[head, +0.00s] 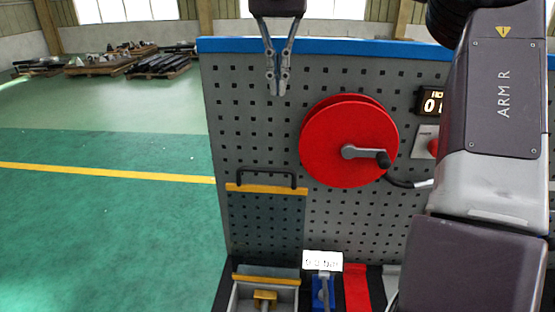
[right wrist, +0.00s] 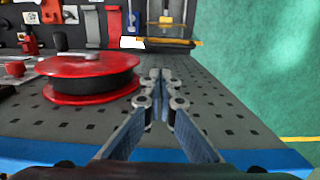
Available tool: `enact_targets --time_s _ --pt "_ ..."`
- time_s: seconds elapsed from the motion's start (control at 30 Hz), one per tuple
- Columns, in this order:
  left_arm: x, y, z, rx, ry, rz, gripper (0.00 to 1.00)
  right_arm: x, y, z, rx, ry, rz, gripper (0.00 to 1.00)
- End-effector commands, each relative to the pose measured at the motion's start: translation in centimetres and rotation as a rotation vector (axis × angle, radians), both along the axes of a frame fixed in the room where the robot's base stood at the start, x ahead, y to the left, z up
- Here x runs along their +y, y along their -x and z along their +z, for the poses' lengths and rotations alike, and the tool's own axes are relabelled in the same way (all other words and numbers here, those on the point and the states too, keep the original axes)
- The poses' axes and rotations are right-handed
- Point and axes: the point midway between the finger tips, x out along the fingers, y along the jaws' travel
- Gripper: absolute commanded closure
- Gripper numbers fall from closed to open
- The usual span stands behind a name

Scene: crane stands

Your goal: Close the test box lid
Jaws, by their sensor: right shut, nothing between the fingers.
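The test box (head: 236,297) stands at the bottom of the head view, with a yellow part inside. Its lid (head: 265,222) is raised upright in front of the pegboard, a grey panel with a yellow top edge and a black handle (head: 267,172). In the right wrist view the lid's yellow edge (right wrist: 172,42) shows at the far end of the board. My right gripper (head: 279,90) is shut and empty, above the handle near the board's top edge, apart from the lid. It also shows in the right wrist view (right wrist: 160,78). My left gripper is out of view.
A red reel (head: 335,150) with a crank (head: 368,154) projects from the grey pegboard, right of the lid. A digital display (head: 431,102) is farther right, partly behind my right arm. Open green floor (head: 90,220) lies to the left.

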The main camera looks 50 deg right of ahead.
Motion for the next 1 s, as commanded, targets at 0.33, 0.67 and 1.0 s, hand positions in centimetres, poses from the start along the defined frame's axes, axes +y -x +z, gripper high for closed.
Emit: enact_targets --time_s 0.33,0.67,1.0 --pt "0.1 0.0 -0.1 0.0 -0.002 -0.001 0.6 0.2 0.3 -7.0 0.004 -0.002 0.001 1.0" --pt "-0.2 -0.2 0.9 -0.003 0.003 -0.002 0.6 0.5 0.5 -13.6 0.004 -0.002 0.001 1.0" --pt "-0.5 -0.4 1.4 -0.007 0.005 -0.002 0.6 0.6 0.5 -16.7 0.001 -0.001 -0.001 1.0"
